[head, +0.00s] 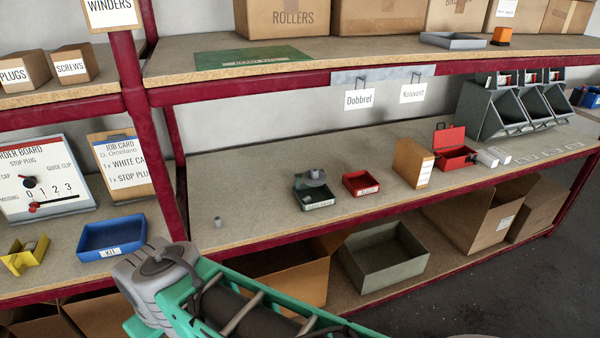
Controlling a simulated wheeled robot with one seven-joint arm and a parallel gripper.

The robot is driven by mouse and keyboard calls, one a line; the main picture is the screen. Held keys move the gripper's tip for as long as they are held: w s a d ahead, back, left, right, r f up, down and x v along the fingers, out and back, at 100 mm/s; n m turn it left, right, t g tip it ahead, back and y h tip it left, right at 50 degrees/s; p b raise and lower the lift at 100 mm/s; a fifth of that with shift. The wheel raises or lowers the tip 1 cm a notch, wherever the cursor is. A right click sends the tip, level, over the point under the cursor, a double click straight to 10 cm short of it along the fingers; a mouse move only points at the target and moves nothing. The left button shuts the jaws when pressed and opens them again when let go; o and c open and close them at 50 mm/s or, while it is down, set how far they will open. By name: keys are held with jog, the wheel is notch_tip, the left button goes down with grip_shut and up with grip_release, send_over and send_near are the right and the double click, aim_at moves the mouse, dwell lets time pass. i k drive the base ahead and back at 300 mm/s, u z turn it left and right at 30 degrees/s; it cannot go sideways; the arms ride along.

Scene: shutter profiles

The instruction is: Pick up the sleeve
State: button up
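A small grey cylinder (219,221), which looks like the sleeve, stands alone near the front left of the middle shelf (255,205). It is small in view, so I cannot tell whether it is hollow. My green and grey arm crosses the bottom of the head view, in front of the shelf edge and below the cylinder. My gripper's fingers do not show, so its opening and anything in it are hidden.
A dark green tray (318,202) with a grey item, a red tray (361,184), a cardboard box (411,163) and an open red box (455,152) stand right of the cylinder. A blue kit tray (112,238) is left, beyond a red post (160,140). Shelf around the cylinder is clear.

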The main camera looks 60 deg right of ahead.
aim_at(314, 171)
jog(key=z, duration=0.55)
jog(key=i, duration=0.9)
jog(key=z, duration=0.2)
